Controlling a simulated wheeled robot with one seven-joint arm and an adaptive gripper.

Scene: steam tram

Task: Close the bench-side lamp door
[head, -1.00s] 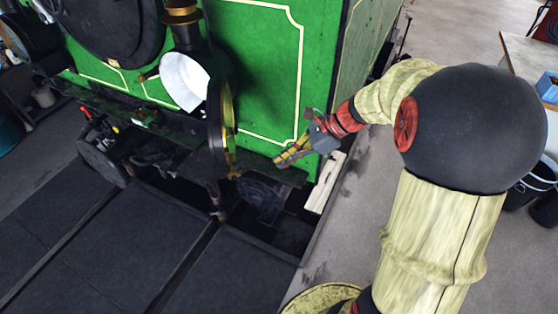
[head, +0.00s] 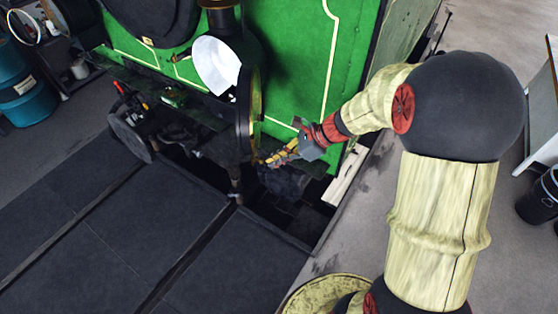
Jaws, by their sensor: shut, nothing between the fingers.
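The lamp (head: 217,63) is mounted on the front of the green tram, with a black body and a bright white reflector facing out. Its round door (head: 245,114) has a dark face and a brass-coloured rim. It stands swung open, seen nearly edge-on, at the lamp's right side. My gripper (head: 268,161) is shut and empty. Its fingertips are close to the lower right of the door, on the side away from the reflector; I cannot tell whether they touch it.
The green tram front (head: 300,60) rises right behind the lamp. A dark buffer beam with fittings (head: 165,115) lies below. A pale wooden block (head: 345,178) is right of my gripper. Dark floor plates (head: 200,260) lie in front. A white table (head: 545,130) and black bucket (head: 538,205) stand at the right.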

